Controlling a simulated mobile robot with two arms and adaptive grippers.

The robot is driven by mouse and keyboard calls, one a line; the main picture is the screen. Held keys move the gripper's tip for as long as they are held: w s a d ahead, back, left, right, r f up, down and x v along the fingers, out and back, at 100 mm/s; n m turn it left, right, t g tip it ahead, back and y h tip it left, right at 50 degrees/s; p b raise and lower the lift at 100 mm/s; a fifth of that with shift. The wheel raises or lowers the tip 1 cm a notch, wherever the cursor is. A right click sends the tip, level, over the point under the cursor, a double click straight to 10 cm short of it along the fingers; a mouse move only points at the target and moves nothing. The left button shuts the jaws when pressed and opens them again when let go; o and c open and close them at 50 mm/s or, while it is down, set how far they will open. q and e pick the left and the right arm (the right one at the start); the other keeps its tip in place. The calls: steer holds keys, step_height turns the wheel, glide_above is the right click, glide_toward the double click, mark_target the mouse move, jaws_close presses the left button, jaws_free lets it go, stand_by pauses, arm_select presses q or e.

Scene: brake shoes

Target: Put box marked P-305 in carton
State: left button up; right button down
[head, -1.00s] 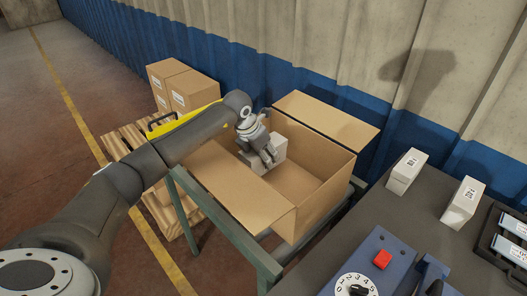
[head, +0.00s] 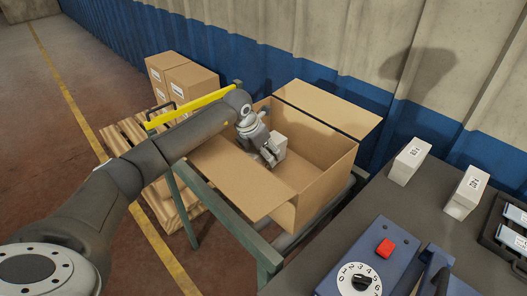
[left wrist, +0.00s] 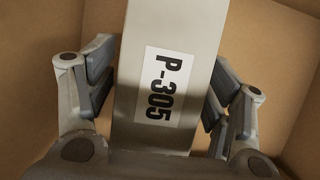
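The pale grey box marked P-305 (head: 280,145) is inside the open cardboard carton (head: 325,185), tilted, near its left back part. In the left wrist view its label (left wrist: 162,86) reads P-305. My left gripper (head: 268,158) reaches down into the carton. In the left wrist view the fingers of my left gripper (left wrist: 163,88) flank the box closely on both sides and appear shut on it. The box's lower end is partly hidden by the gripper, so I cannot tell whether it touches the carton floor. My right gripper is not in view.
The carton stands on a green-framed stand (head: 222,215) with flaps spread. Two other pale boxes, one left (head: 408,162) and one right (head: 465,193), stand on the dark bench (head: 400,208). A blue control box (head: 370,255) is in front. Stacked cartons (head: 190,88) stand behind my arm.

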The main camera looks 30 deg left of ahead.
arm_select(q)
steer(key=shift+f, duration=0.15)
steer(key=v, duration=1.2)
steer(key=shift+a, duration=0.1)
